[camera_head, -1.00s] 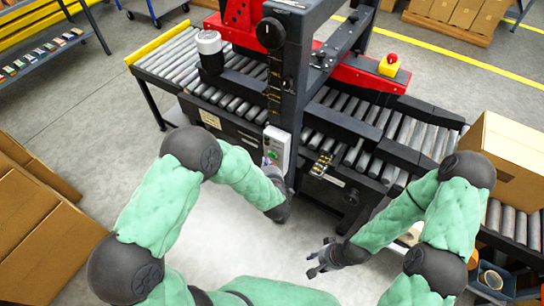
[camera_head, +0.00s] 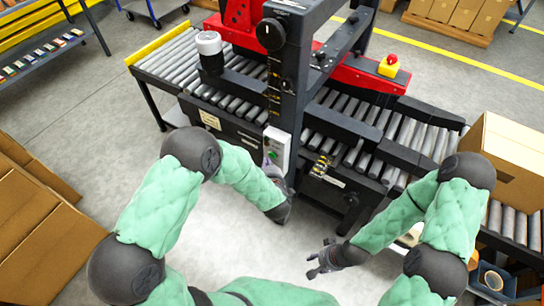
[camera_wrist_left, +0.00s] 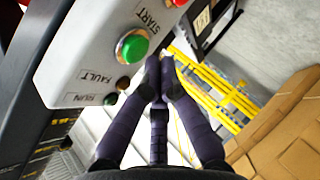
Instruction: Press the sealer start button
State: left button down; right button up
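The sealer's grey control box (camera_head: 277,143) is on the near side of the machine's upright post. Its green START button (camera_wrist_left: 132,46) shows large in the left wrist view, in a metal ring beside the word START. My left gripper (camera_wrist_left: 160,78) is shut and empty, its fingertips together just right of and below the button in that view. I see no clear contact with the button. In the head view my left gripper (camera_head: 273,178) is just below the box. My right gripper (camera_head: 318,260) is open and empty, over the floor.
FAULT and RUN lamps (camera_wrist_left: 123,84) sit on the same panel. Roller conveyors (camera_head: 180,65) run through the sealer. A red emergency stop on a yellow base (camera_head: 389,66) stands on the red arm. A cardboard box (camera_head: 505,160) is on the right conveyor. Cartons (camera_head: 40,230) stand at left.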

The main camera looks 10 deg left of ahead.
pick_arm(q)
jog(key=shift+w, duration=0.15)
dwell(0.4)
jog(key=shift+w+d, duration=0.15)
jog(key=shift+w, duration=0.15)
jog(key=shift+w, duration=0.2)
dwell(0.6)
jog(key=shift+s, duration=0.1)
jog(key=shift+s+a, duration=0.2)
jog(key=shift+s, duration=0.35)
jog(key=s+a, duration=0.2)
jog(key=s, duration=0.3)
jog(key=shift+s, duration=0.35)
dwell(1.0)
